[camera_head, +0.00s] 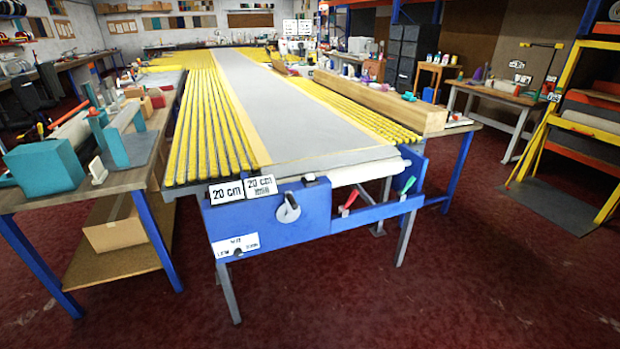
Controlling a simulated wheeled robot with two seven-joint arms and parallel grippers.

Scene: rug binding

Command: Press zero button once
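A long table machine carries a blue control box (262,222) at its near end. Two white displays, each reading "20 cm", stand on its top edge: a left one (226,191) and a right one (262,186) with a smaller line of text below. A small dark part (310,180) sits on the box's top right. A dark round knob (288,211) is on the front face. A white label (236,246) with tiny print and a small dark spot is at the lower left. I cannot tell which part is the zero button. Neither of my grippers is in view.
A red-handled part (348,204) and a green-handled part (409,185) stick out right of the box. A wooden workbench (80,192) with teal tools stands close on the left. The dark red floor (400,305) in front is clear.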

